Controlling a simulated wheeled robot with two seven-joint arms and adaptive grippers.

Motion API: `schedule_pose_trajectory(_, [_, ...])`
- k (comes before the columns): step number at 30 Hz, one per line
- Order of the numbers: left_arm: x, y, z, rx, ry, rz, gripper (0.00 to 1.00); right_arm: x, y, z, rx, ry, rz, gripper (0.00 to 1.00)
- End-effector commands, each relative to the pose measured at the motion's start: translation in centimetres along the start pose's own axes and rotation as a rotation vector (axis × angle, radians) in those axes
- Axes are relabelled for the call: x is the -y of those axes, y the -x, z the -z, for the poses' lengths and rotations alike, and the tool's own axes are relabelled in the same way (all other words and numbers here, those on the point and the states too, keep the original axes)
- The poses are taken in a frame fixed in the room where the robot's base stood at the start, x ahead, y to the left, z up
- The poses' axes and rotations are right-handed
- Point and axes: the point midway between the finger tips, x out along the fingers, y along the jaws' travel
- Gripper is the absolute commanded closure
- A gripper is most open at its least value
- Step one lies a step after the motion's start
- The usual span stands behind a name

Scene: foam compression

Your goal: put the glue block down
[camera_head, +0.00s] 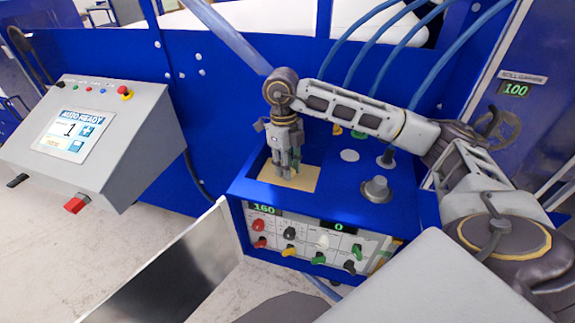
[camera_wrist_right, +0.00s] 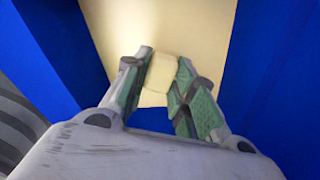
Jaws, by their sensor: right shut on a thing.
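My right gripper (camera_head: 287,172) points down over a tan surface (camera_head: 306,178) set in the top of the blue machine. In the right wrist view, the gripper (camera_wrist_right: 163,90) is shut on a small pale cream glue block (camera_wrist_right: 161,72), held between its green-padded fingertips. The tan surface (camera_wrist_right: 190,22) lies behind the block, with blue walls on both sides. I cannot tell whether the block touches the surface. The block cannot be made out in the head view. My left gripper is not in view.
A front panel (camera_head: 330,246) with several coloured knobs and two displays, 160 and 0, sits below. A grey round knob (camera_head: 377,189) stands right of the tan surface. A grey control console (camera_head: 100,140) is at the left. Blue hoses (camera_head: 385,50) rise behind my arm.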

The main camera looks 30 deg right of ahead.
Motion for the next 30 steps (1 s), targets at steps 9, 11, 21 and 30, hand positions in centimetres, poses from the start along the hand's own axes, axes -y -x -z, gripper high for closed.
schedule_pose_trajectory(9, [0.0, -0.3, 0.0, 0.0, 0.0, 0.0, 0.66, 0.0, -0.3, 0.0, 0.0, 0.0, 0.0, 0.9])
schedule_pose_trajectory(11, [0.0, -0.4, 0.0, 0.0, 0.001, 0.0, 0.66, 0.0, -0.4, 0.0, 0.0, 0.0, 0.0, 0.9])
schedule_pose_trajectory(21, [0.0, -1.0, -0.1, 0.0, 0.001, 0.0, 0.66, 0.0, -1.0, -0.1, 0.0, 0.0, 0.0, 0.9])
schedule_pose_trajectory(30, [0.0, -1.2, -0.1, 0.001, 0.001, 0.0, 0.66, 0.0, -1.2, -0.1, -0.001, 0.0, 0.0, 0.73])
